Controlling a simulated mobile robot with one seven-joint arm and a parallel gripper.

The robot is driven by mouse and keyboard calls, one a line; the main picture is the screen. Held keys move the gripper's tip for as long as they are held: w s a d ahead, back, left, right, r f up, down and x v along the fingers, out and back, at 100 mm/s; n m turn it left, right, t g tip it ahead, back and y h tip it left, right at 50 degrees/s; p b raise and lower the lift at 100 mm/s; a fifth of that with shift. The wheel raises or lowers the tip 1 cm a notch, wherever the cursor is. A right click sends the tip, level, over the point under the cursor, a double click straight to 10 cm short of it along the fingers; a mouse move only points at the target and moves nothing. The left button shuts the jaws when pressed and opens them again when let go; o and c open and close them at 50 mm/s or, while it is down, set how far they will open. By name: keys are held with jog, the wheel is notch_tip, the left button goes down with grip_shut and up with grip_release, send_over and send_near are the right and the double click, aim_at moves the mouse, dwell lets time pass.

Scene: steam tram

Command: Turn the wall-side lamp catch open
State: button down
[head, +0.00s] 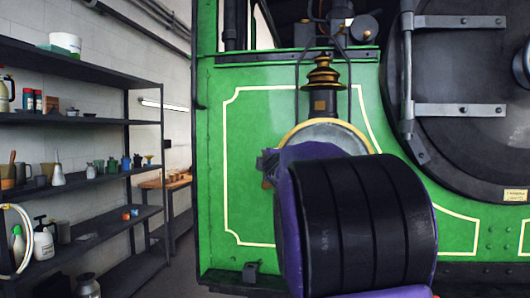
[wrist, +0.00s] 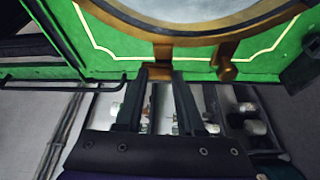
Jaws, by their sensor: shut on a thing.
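The lamp (head: 322,126) has a round pale glass in a brass rim on the green engine front; its rim (wrist: 190,36) also shows across the top of the wrist view. In the head view my dark arm hides its lower part. My gripper (wrist: 158,76) is at the lamp's wall-side edge, its fingertips shut on a small brass catch (wrist: 161,54) at the rim. The fingertips cover part of the catch, so its exact angle is hard to tell. A second brass piece with a rounded end (wrist: 226,70) sticks out from the rim beside the gripper, apart from it.
A dark shelf unit (head: 75,120) with bottles, pots and cans stands left against the white brick wall. A gap lies between it and the engine. The round smokebox door (head: 465,75) with its hinge straps is on the right. A brass-topped fitting (head: 323,75) rises above the lamp.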

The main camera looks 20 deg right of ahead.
jog(key=shift+r+n+p, duration=0.1)
jog(key=shift+n+p, duration=0.4)
jog(key=c, duration=0.5)
grip_release()
